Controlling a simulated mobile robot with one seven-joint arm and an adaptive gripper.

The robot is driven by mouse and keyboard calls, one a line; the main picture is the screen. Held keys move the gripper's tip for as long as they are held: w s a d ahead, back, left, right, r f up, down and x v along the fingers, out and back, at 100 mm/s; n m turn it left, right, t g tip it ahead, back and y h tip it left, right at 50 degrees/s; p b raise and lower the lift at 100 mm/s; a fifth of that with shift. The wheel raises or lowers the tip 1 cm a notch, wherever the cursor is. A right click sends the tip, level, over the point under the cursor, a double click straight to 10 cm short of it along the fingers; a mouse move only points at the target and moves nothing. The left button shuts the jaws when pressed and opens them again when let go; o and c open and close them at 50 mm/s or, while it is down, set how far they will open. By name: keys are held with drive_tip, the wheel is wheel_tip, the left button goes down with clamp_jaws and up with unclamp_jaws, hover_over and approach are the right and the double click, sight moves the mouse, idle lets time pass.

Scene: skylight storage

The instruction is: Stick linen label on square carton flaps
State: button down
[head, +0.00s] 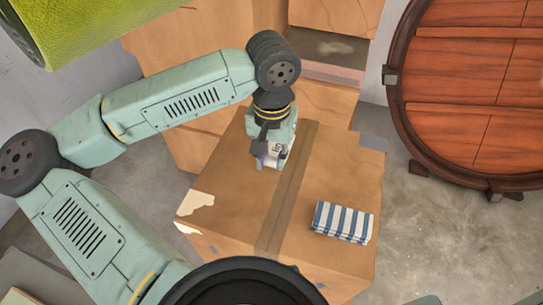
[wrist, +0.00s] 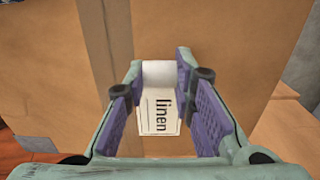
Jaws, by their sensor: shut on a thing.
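The square carton (head: 230,195) stands closed below my arm, with a darker tape strip (head: 288,190) along the seam of its top flaps. My gripper (head: 268,162) points down over the far part of the carton top, just left of the tape. In the wrist view my gripper (wrist: 161,76) is shut on the linen label (wrist: 158,115), a white piece with the dark word "linen" and a rounded white upper end. The carton top (wrist: 220,40) fills the space behind it, with the tape (wrist: 96,40) to the left. I cannot tell whether the label touches the carton.
A folded blue-and-white striped cloth (head: 343,222) lies on the carton's near right part. Larger brown cartons (head: 200,40) stand behind. A round wooden barrel end (head: 480,90) is at the right, and a green roll (head: 90,25) is at the upper left. Grey floor (head: 440,235) is clear at right.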

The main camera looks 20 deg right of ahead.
drive_tip(key=shift+f+b, duration=0.3)
drive_tip(key=shift+b, duration=0.15)
idle(0.4)
drive_tip(key=c, duration=1.3)
unclamp_jaws()
drive_tip(key=shift+r, duration=0.15)
drive_tip(key=shift+r+p, duration=1.95)
drive_tip(key=shift+r, duration=1.9)
drive_tip(key=shift+r, duration=0.1)
